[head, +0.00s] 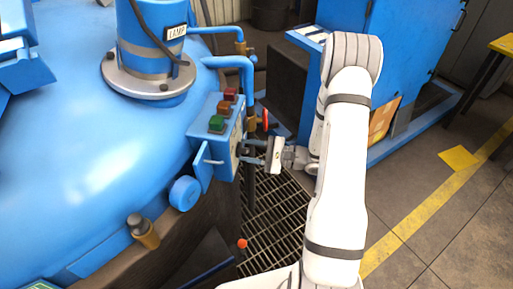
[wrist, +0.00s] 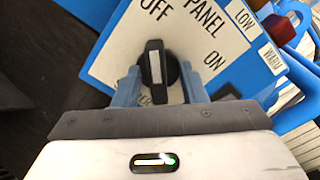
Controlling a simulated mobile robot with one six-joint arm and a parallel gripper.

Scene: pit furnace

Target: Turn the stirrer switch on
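In the wrist view a black rotary switch (wrist: 156,72) with a pale pointer line sits on a white plate lettered PANEL, OFF and ON. Its pointer is roughly upright in the picture, toward OFF; ON is to its right. No word "stirrer" is readable. My gripper (wrist: 160,88) is open, with one blue-grey finger on each side of the switch and gaps between them and its handle. In the head view my gripper (head: 256,150) is at the right face of the blue control box (head: 208,150); the switch itself cannot be made out there.
The large blue vessel (head: 95,150) fills the left. Blue pipes stand behind the box, and a floor grating (head: 270,215) lies below.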

